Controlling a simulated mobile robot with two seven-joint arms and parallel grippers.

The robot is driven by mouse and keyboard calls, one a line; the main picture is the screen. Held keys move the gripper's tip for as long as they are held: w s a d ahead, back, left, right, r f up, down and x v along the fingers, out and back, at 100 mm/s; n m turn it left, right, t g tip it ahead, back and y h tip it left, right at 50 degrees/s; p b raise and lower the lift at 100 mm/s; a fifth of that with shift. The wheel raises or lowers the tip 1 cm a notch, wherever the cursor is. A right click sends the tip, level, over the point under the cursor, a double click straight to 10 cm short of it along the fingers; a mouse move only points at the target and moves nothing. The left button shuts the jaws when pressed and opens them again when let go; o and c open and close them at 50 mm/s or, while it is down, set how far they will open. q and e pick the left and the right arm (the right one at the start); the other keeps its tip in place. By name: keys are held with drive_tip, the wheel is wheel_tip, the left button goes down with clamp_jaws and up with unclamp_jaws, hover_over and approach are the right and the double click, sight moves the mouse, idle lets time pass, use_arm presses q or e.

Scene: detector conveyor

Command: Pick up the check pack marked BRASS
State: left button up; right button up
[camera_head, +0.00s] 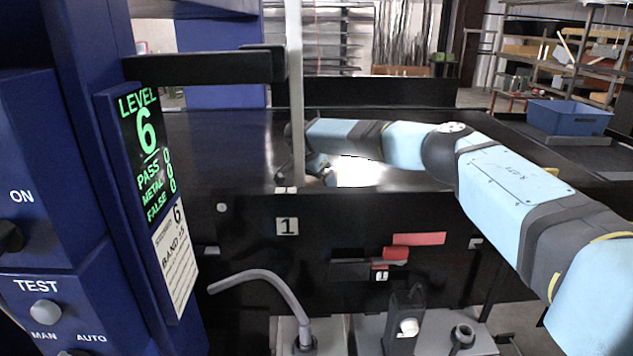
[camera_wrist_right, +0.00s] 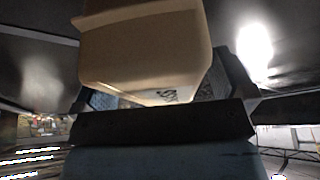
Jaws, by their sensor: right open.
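A tan block-shaped pack (camera_wrist_right: 145,50) fills the upper middle of the right wrist view. In the head view my right arm reaches left across the dark conveyor (camera_head: 220,150), and my right gripper (camera_head: 312,166) is small and partly hidden behind a thin upright post. A small tan patch shows beside it. My left gripper is not in view.
A blue detector cabinet (camera_head: 50,240) with a green-lettered display (camera_head: 150,150) stands close on the left. The grey upright post (camera_head: 297,90) stands in front of my right gripper. A curved grey pipe (camera_head: 262,280) rises in front. A blue bin (camera_head: 570,118) stands at the far right.

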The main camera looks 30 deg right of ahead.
drive_tip(key=c, duration=1.3)
drive_tip(key=shift+r, duration=0.1)
drive_tip(key=shift+c, duration=0.3)
drive_tip(key=shift+r, duration=0.1)
